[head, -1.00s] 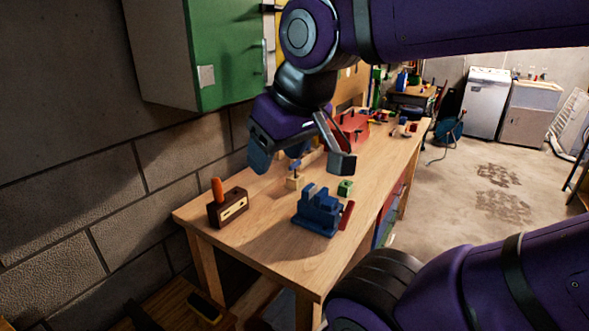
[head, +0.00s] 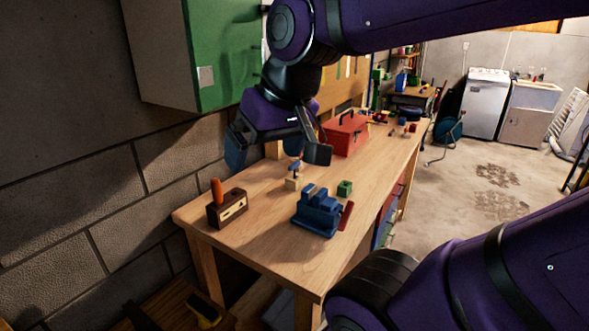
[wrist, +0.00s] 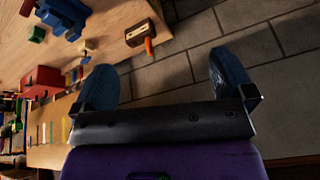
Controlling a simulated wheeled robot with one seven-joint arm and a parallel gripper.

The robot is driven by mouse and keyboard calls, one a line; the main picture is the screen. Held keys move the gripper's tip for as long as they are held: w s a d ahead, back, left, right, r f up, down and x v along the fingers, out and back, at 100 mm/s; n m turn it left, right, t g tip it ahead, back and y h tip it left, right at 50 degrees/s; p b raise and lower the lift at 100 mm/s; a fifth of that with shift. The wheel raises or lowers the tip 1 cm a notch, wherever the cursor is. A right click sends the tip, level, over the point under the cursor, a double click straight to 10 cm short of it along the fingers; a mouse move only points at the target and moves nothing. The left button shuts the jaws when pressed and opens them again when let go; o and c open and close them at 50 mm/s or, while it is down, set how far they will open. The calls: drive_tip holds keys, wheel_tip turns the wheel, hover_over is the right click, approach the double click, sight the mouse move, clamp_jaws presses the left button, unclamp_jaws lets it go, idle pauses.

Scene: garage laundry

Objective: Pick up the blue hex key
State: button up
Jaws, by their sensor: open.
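A small blue piece (head: 296,166), which looks like the blue hex key, stands upright on a small pale wooden block (head: 292,184) on the workbench. In the wrist view the wooden block (wrist: 89,44) shows at the left, with a small blue part (wrist: 85,59) beside it. My gripper (head: 276,152) is open and empty, above the back part of the bench near the wall. The hex key is just below and right of its fingers in the head view. In the wrist view my gripper (wrist: 165,78) has mostly wall between its fingers.
On the workbench (head: 270,255) stand a blue vise (head: 318,214), a green block (head: 345,187), a brown block with an orange handle (head: 228,208), and a red toolbox (head: 347,135) behind. A green cabinet (head: 228,60) hangs on the wall at the left. The bench front is clear.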

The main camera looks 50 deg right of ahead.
drive_tip(key=w+d+f+m+y, duration=0.25)
drive_tip(key=w+d+m, duration=0.25)
drive_tip(key=w, duration=0.3)
drive_tip(key=w+d+f+m+t+y, duration=0.1)
drive_tip(key=w+d+f+m+y, duration=0.2)
drive_tip(key=w+m, duration=0.4)
drive_tip(key=w+d+f+m+y, duration=0.1)
drive_tip(key=w+d+f+m, duration=0.1)
drive_tip(key=w+d+m, duration=0.5)
drive_tip(key=m+t+h, duration=0.5)
drive_tip(key=m+t, duration=0.3)
drive_tip(key=m, duration=0.5)
approach(296, 164)
drive_tip(key=shift+y, duration=0.25)
drive_tip(key=x, duration=0.7)
drive_tip(key=shift+w, duration=0.45)
drive_tip(key=x, duration=0.5)
drive_tip(key=shift+d+f, duration=0.2)
drive_tip(key=shift+d, duration=0.05)
drive_tip(key=shift+s, duration=0.1)
drive_tip(key=shift+c, duration=0.2)
